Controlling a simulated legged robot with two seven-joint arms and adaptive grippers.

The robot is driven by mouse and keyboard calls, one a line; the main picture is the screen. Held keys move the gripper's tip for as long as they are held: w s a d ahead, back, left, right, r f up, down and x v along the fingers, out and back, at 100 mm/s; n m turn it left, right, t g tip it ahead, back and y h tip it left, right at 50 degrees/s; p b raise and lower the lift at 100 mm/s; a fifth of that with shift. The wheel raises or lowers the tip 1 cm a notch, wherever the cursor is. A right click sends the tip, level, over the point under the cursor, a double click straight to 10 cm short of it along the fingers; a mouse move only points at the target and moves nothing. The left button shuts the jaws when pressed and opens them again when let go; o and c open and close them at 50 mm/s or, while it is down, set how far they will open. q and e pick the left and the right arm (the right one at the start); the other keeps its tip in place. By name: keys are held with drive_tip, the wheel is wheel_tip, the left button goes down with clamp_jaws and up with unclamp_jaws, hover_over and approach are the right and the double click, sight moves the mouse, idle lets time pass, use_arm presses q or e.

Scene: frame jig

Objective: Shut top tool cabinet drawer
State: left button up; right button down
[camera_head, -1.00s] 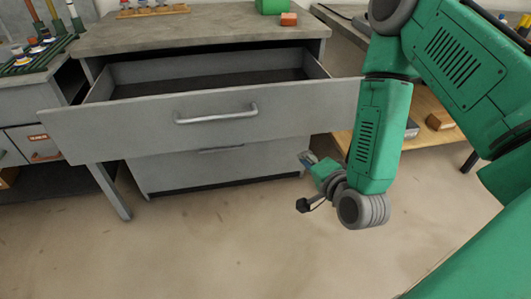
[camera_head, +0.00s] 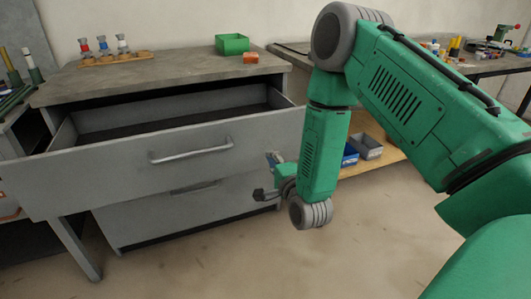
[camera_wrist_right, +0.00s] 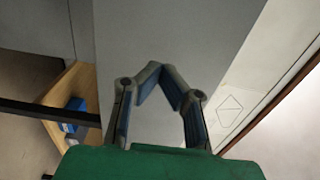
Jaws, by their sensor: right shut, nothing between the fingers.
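The top drawer (camera_head: 100,172) of the grey tool cabinet is pulled well out, its empty-looking interior showing behind the front. A bar handle (camera_head: 190,152) runs across its front. My right gripper (camera_head: 272,158) is shut and empty, near the lower right corner of the drawer front in the head view; I cannot tell whether it touches. In the right wrist view the fingertips (camera_wrist_right: 160,68) meet in front of a plain grey panel (camera_wrist_right: 180,35), possibly part of the cabinet. My left gripper is not in view.
A wooden shelf (camera_head: 385,160) with bins (camera_head: 367,146) is behind my right arm. The floor in front is clear.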

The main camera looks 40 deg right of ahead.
sight(264, 146)
drive_tip(key=x, duration=0.2)
drive_tip(key=b+x, duration=0.1)
drive_tip(key=shift+w+d+f, duration=0.15)
drive_tip(key=shift+w+d, duration=0.1)
drive_tip(key=shift+d, duration=0.15)
drive_tip(key=shift+w+d, duration=0.25)
drive_tip(key=shift+d, duration=0.05)
drive_tip(key=shift+a, duration=0.15)
drive_tip(key=shift+a, duration=0.15)
drive_tip(key=shift+w, duration=0.15)
